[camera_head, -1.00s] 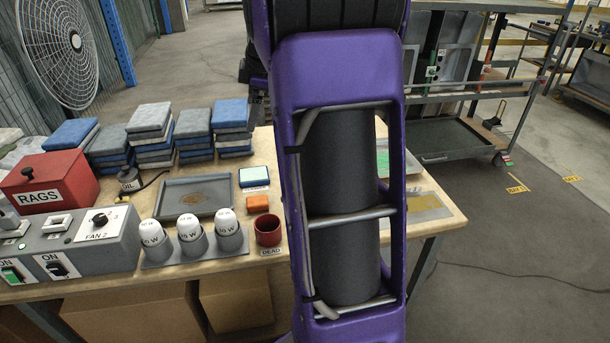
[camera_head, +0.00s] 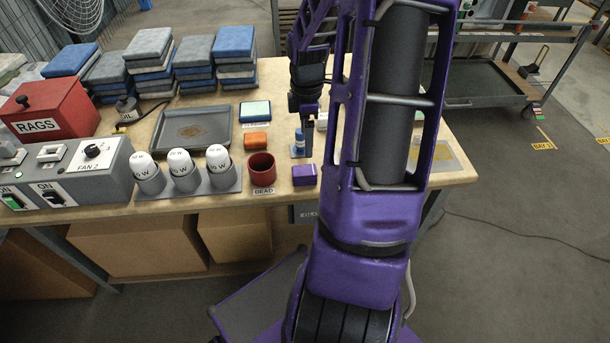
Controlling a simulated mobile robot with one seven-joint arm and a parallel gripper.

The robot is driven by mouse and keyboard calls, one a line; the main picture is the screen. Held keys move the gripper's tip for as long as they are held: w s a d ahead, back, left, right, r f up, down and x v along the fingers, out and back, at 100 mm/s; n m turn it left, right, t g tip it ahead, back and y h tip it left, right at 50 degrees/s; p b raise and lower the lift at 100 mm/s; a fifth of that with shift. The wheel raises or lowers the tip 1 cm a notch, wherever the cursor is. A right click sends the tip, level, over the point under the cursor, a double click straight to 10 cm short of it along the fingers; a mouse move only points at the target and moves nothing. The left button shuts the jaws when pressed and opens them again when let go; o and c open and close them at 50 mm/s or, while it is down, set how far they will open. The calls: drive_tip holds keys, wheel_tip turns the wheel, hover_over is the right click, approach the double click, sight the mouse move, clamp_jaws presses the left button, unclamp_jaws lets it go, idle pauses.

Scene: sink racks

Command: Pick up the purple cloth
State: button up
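The purple cloth (camera_head: 304,174) looks like a small folded purple block. It lies on the table near the front edge, just right of a dark red cup (camera_head: 262,170). My gripper (camera_head: 304,148) points down over the table, behind the cloth and apart from it in the picture. Its fingers are small and dark, and I cannot tell whether they are open or shut. A small blue-and-white item (camera_head: 297,146) shows right beside the fingertips. My arm hides the part of the table to the right of the gripper.
An orange block (camera_head: 255,140) and a light pad (camera_head: 254,111) lie left of the gripper. A grey tray (camera_head: 193,148), white-capped cups (camera_head: 183,170), a red RAGS box (camera_head: 48,110) and stacked folded cloths (camera_head: 234,50) fill the left. A wheeled rack (camera_head: 480,95) stands at right.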

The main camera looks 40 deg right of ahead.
sight(305, 170)
wheel_tip(305, 170, down, 8)
drive_tip(key=shift+r+b, duration=0.2)
drive_tip(key=shift+b, duration=0.5)
drive_tip(key=f+b, duration=0.1)
drive_tip(key=f, duration=0.4)
drive_tip(key=shift+a+f+b, duration=0.1)
drive_tip(key=shift+a+b, duration=0.1)
drive_tip(key=shift+b, duration=0.1)
drive_tip(key=c, duration=1.4)
